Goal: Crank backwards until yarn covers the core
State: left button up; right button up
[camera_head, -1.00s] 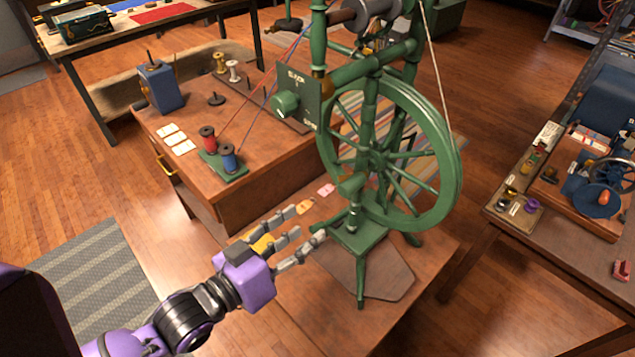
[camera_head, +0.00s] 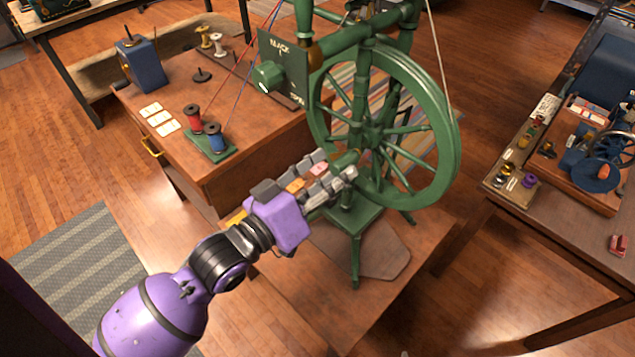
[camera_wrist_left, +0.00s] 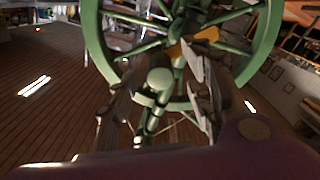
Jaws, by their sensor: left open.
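The green spinning wheel (camera_head: 450,115) stands on a low wooden stand in the middle of the head view. Its top, with any core and yarn there, is cut off by the upper edge. A green crank handle (camera_head: 346,160) sticks out near the hub. My left gripper (camera_head: 332,169) is open at this handle. In the left wrist view, the handle's rounded end (camera_wrist_left: 160,79) shows between the two spread fingers of my left gripper (camera_wrist_left: 163,90); contact cannot be told. My right gripper is not in view.
A wooden desk (camera_head: 245,155) at the left holds a red spool (camera_head: 192,119), a blue spool (camera_head: 215,137) and white cards. Red and blue threads run up from the spools. Another work table (camera_head: 540,225) is at the right.

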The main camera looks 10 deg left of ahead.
pick_arm(q)
jog(key=shift+x, duration=1.25)
jog(key=shift+w+d, duration=0.15)
jog(key=shift+w, duration=0.1)
jog(key=shift+c, duration=0.5)
